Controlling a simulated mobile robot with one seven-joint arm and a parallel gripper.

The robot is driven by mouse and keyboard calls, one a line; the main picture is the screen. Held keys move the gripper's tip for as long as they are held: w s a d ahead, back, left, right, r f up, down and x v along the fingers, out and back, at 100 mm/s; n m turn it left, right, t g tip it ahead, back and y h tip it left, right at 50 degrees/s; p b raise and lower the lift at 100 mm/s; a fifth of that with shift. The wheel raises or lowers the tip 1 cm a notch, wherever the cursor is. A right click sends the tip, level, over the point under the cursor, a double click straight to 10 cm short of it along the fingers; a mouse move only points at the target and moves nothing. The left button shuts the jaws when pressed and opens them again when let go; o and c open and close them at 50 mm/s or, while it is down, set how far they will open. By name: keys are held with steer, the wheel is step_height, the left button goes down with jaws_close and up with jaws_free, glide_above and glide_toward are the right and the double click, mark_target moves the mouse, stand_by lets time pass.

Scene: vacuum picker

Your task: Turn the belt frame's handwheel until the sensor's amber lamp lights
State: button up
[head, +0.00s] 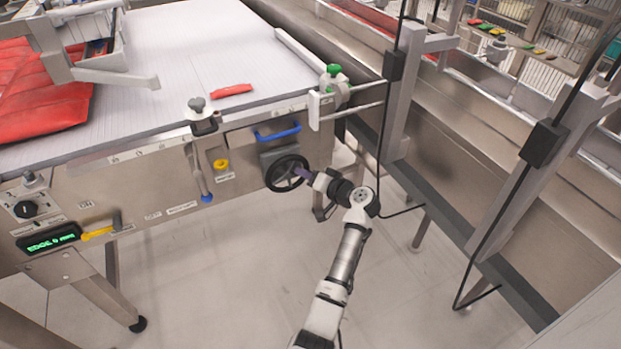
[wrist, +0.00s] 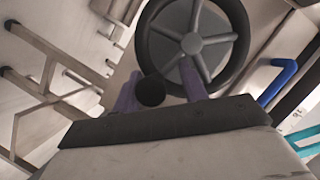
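The handwheel (head: 287,174) is a dark spoked wheel on the belt frame's (head: 150,228) front panel. In the wrist view the handwheel (wrist: 192,43) fills the upper middle, with a grey hub and a black crank knob (wrist: 151,91) at its lower left. My gripper (head: 303,173) is at the wheel's right side. In the wrist view its purple fingers (wrist: 158,88) are apart, with the knob between them, closer to the left finger; contact is unclear. I cannot make out a lit amber lamp. A green display (head: 48,242) at lower left seems to read "EDGE 0".
A blue handle (head: 277,132) sits above the wheel. A green-knobbed bracket (head: 333,72) stands on the frame's corner. A steel conveyor (head: 450,170) bounds the right; the floor below is clear.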

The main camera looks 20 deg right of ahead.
steer(key=shift+f, duration=0.15)
steer(key=shift+s, duration=0.1)
steer(key=shift+s+d, duration=0.15)
steer(key=b+v, duration=0.1)
steer(key=v, duration=1.2)
steer(key=shift+s, duration=0.2)
stand_by(0.6)
